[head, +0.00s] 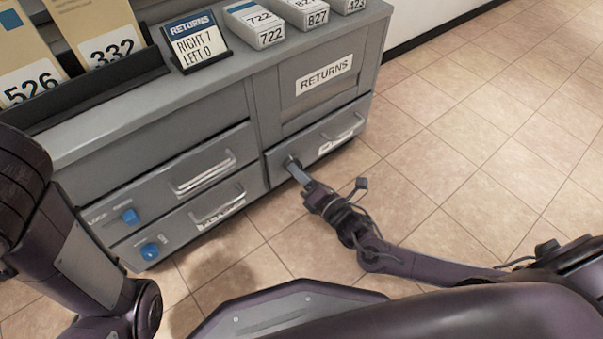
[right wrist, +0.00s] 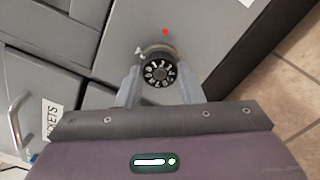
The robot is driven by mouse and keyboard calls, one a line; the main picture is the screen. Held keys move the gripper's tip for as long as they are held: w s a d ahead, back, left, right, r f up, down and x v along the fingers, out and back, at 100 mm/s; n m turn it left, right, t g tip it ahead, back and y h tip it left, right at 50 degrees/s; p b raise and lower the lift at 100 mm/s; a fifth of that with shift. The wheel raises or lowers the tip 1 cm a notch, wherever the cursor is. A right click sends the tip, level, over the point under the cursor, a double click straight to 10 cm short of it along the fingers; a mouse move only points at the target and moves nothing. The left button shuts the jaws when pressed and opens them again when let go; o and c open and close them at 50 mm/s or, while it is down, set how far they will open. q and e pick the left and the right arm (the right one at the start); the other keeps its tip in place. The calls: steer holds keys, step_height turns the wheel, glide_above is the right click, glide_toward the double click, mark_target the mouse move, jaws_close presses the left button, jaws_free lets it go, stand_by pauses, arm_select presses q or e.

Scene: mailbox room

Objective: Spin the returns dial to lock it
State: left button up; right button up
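The returns dial (right wrist: 157,72) is a round black knob with white numerals and a grey pointer, on the grey drawer front (head: 318,137) below the RETURNS sign (head: 325,82). My right gripper (right wrist: 160,84) is at it, its two grey fingers apart, one on each side of the dial; I cannot tell whether they touch it. A small red light (right wrist: 165,32) glows above the dial. In the head view, my right gripper (head: 295,168) hides most of the dial. My left gripper is out of view; only its arm shows at the left.
A card (head: 195,42) on the cabinet top reads RETURNS, RIGHT 7, LEFT 0. Grey boxes (head: 255,22) and tan envelopes numbered 526 and 332 (head: 108,45) stand nearby. Handled drawers with blue knobs (head: 129,216) are at left. The tiled floor at right is clear.

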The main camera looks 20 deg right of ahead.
steer(key=shift+c, duration=0.9)
